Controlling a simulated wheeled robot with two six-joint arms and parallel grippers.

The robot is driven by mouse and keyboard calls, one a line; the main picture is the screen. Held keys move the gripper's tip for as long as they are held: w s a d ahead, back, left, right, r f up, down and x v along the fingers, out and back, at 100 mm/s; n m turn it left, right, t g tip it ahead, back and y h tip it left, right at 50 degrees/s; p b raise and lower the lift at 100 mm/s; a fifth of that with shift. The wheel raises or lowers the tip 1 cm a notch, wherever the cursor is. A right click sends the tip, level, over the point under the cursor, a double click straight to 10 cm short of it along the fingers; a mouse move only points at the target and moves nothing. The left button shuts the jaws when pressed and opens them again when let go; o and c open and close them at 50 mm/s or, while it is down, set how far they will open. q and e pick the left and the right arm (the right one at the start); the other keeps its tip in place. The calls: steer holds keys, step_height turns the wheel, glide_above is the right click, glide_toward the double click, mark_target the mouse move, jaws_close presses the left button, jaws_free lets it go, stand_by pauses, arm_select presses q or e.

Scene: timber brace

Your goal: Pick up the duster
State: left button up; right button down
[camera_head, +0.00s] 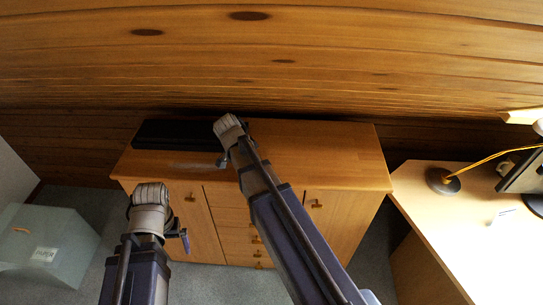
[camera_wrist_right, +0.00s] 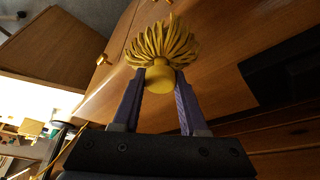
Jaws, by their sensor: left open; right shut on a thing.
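The duster (camera_wrist_right: 162,45) is yellow, with a fan of thick strands and a short round yellow neck. In the right wrist view, the two purple fingers of my right gripper (camera_wrist_right: 160,80) are shut on the neck, with the strands beyond the fingertips. In the head view my right arm reaches over the wooden cabinet (camera_head: 310,160); the duster cannot be made out there. My left gripper (camera_head: 184,238) is open, lower and in front of the cabinet's left door, with nothing seen in it.
A black flat object (camera_head: 170,133) lies at the back left of the cabinet top. A desk (camera_head: 430,195) with a lamp (camera_head: 443,181) stands at the right. A grey-green bin (camera_head: 50,240) stands on the floor at the left. The cabinet top's right half is clear.

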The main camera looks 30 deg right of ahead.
steer(key=s+a, duration=0.1)
steer(key=a, duration=0.7)
steer(key=shift+s+a, duration=0.2)
steer(key=shift+a, duration=0.2)
